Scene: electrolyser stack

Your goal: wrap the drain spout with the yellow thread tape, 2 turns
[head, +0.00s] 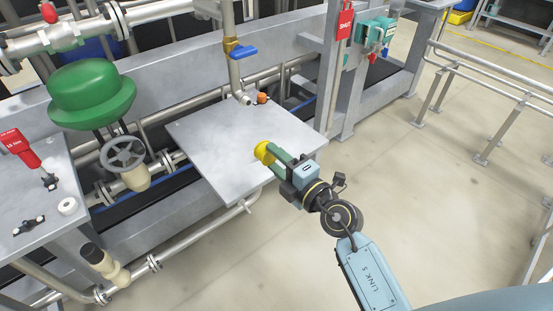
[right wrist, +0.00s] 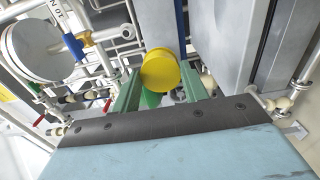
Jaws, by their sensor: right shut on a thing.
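The yellow thread tape (head: 264,152) is a short round roll in the green fingers of my right gripper (head: 274,160). In the right wrist view the tape (right wrist: 160,74) sits between the two fingertips (right wrist: 159,88), its round face showing. The drain spout (head: 246,98) is the short pale pipe end below a brass valve with a blue lever (head: 243,52), at the far edge of the metal plate. My right gripper is over the plate's right edge, apart from the spout and nearer to me. No tape shows on the spout. My left gripper is out of view.
The bare metal plate (head: 225,145) lies below the spout. An orange piece (head: 262,97) is beside the spout. A green domed valve (head: 92,95) and handwheel (head: 122,153) stand left. A side table (head: 40,215) holds a red tool (head: 22,150) and white ring (head: 67,206). Open floor lies right.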

